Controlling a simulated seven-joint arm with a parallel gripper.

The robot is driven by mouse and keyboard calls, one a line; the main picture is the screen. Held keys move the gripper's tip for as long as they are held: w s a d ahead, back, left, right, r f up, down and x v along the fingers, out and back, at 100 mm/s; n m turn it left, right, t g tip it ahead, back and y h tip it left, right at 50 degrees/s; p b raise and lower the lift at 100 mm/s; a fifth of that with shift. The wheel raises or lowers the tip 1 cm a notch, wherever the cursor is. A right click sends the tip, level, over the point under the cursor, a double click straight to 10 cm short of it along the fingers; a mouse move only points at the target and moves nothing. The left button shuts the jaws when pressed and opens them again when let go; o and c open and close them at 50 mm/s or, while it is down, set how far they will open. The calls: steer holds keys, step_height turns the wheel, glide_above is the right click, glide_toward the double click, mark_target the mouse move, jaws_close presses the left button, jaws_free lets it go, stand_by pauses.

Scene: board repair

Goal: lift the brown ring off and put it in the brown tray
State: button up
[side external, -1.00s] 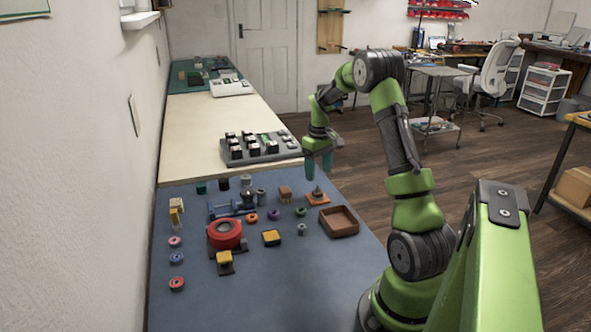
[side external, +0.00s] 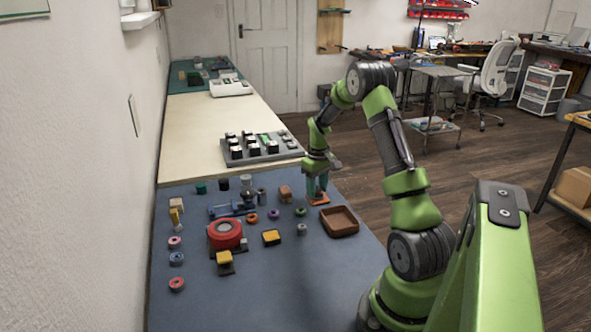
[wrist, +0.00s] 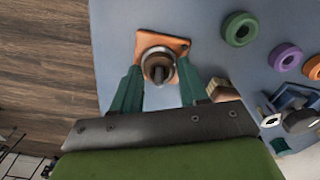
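The brown ring (wrist: 158,60) sits around a dark grey post on an orange square base (wrist: 177,46), seen from above in the wrist view. In the side view the orange base (side external: 319,200) is at the right edge of the blue mat, and my fingers hide the ring. My gripper (wrist: 159,68) is low over the base, its two green fingers apart on either side of the ring and post. I cannot see either finger touching the ring. The brown tray (side external: 339,234) is empty, just in front of the base.
A brown block (side external: 285,192) is close left of my gripper. Purple (side external: 273,214) and green (side external: 300,211) rings lie on the mat nearby. A red round part (side external: 225,236) and blue vise (side external: 222,211) are further left. A grey keyed panel (side external: 262,154) stands behind.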

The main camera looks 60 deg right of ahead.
steer(key=c, duration=0.7)
steer(key=shift+o, duration=0.2)
step_height(320, 180, up, 10)
steer(key=shift+r, duration=0.1)
